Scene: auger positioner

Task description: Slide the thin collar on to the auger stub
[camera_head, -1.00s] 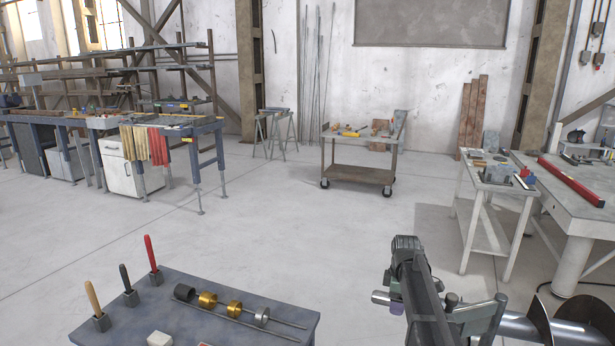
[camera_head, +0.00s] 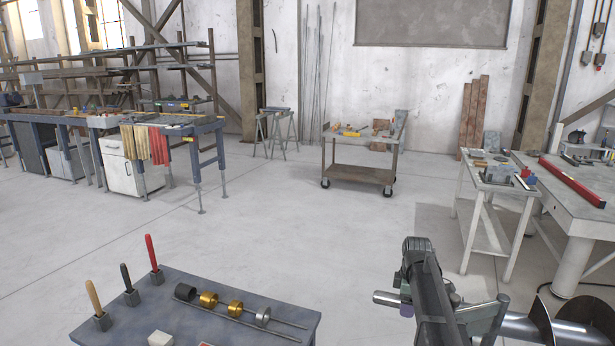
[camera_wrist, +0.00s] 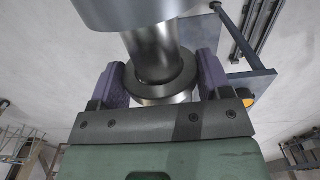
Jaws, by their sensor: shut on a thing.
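My gripper (camera_wrist: 162,78) is shut on a thin metal collar (camera_wrist: 187,77), with a purple finger on either side of it. In the wrist view the collar appears to be around the bare auger stub (camera_wrist: 152,48), a shiny shaft leading up to a wider cylinder (camera_wrist: 135,8). Some bright metal shows below the collar, partly hidden by the gripper. In the head view, what looks like the stub's end (camera_head: 386,299) sticks out left of my arm. The auger (camera_head: 543,322) lies to the right, and my arm hides the collar there.
A blue-grey bench (camera_head: 150,318) at the lower left bears a rod with several rings (camera_head: 235,308) and several upright handled tools (camera_head: 127,283). A white table (camera_head: 485,190) and a grey table (camera_head: 565,210) stand at the right. The middle floor is clear.

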